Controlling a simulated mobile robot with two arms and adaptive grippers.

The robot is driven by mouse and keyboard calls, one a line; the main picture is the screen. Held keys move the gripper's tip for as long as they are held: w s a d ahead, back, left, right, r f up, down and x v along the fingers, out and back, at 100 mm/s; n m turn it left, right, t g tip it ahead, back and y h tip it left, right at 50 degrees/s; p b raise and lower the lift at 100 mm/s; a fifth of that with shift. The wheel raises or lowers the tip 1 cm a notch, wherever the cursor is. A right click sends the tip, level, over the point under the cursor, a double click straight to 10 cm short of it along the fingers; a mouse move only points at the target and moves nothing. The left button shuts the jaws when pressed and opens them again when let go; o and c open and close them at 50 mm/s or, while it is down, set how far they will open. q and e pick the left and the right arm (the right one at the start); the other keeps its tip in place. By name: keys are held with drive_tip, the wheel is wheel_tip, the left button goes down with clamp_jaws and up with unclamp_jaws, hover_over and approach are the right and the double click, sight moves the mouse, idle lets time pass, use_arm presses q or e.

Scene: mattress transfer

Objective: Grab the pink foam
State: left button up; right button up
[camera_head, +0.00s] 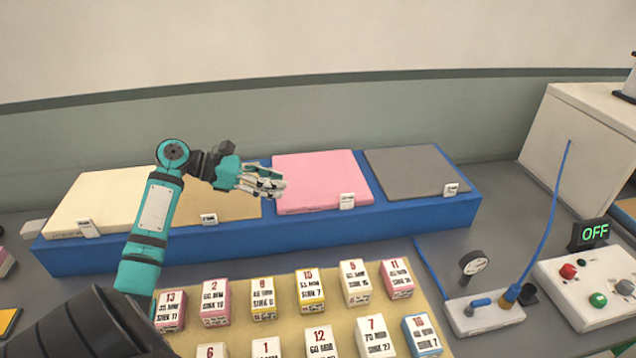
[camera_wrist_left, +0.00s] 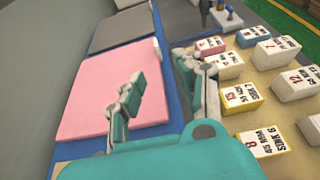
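The pink foam (camera_head: 318,180) is a flat slab lying on the blue stand (camera_head: 300,233), between a tan slab and a grey slab. A small white tag stands at its front right corner. My left gripper (camera_head: 277,186) is at the left edge of the pink foam in the head view. In the left wrist view the pink foam (camera_wrist_left: 108,85) lies under and beside the left gripper (camera_wrist_left: 168,85). Its two fingers are spread apart with nothing between them, one over the foam and one over the stand's front side. My right gripper is not in view.
The stand also holds a cream slab (camera_head: 95,200), a tan slab (camera_head: 222,208) and a grey slab (camera_head: 405,172). Several labelled blocks (camera_head: 310,290) sit on a tan board in front. A gauge device (camera_head: 482,312) and a control box reading OFF (camera_head: 590,290) stand at right.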

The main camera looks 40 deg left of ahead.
use_arm(q)
drive_tip(key=w+f, duration=0.2)
drive_tip(key=p, duration=0.3)
approach(345, 194)
drive_tip(key=x, duration=0.3)
drive_tip(key=shift+s+f, duration=0.2)
drive_tip(key=shift+f, duration=0.1)
drive_tip(key=shift+w+d+f, duration=0.25)
drive_tip(key=shift+w+d, duration=0.05)
drive_tip(key=shift+w, duration=0.05)
drive_tip(key=shift+w+d, duration=0.25)
drive_tip(key=p+x, duration=0.1)
drive_tip(key=x, duration=0.2)
drive_tip(key=shift+w+d, duration=0.15)
drive_tip(key=shift+w, duration=0.25)
drive_tip(key=shift+w+d+f, duration=0.2)
drive_tip(key=shift+w+d, duration=0.05)
drive_tip(key=shift+w, duration=0.1)
drive_tip(key=shift+s, duration=0.1)
clamp_jaws()
